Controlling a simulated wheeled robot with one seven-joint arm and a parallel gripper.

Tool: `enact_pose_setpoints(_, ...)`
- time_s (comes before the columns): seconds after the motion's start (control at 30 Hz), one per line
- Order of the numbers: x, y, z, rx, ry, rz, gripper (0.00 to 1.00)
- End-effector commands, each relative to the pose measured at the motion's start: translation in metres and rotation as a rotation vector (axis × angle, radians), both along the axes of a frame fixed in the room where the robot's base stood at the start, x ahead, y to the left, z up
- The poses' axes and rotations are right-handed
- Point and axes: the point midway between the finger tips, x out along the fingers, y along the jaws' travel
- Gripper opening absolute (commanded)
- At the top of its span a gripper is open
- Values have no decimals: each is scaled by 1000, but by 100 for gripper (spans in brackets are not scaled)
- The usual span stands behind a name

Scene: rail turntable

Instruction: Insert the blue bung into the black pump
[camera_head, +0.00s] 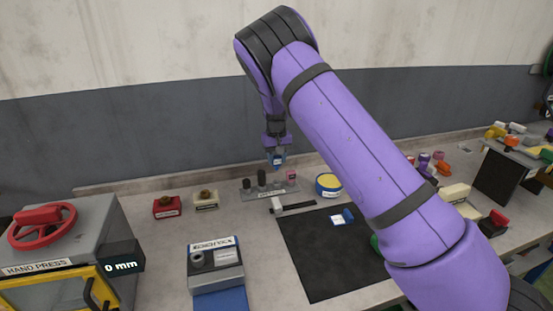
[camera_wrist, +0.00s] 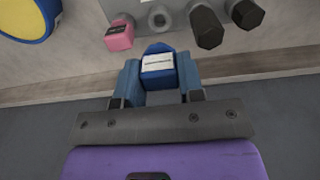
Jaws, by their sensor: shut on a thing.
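My gripper (camera_head: 275,153) is shut on the blue bung (camera_head: 277,162) and holds it above the back of the bench, over or near a grey rack (camera_head: 252,195). In the wrist view the blue bung (camera_wrist: 158,74), with a white label, sits between the two blue fingers of my gripper (camera_wrist: 158,86). I cannot pick out the black pump for certain in either view.
The rack carries a pink piece (camera_wrist: 119,36), a grey ring-topped piece (camera_wrist: 159,18) and dark posts (camera_wrist: 207,28). A yellow-topped blue round container (camera_head: 328,184) stands right of it. A black mat (camera_head: 325,265), grey device (camera_head: 215,262) and hand press (camera_head: 50,250) are nearer.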

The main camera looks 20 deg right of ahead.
Motion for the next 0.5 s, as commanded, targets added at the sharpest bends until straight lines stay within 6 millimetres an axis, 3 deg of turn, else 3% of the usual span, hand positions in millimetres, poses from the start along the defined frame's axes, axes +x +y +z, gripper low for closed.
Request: enact_pose_setpoints(0.5,0,0,30,1,-1,0,7)
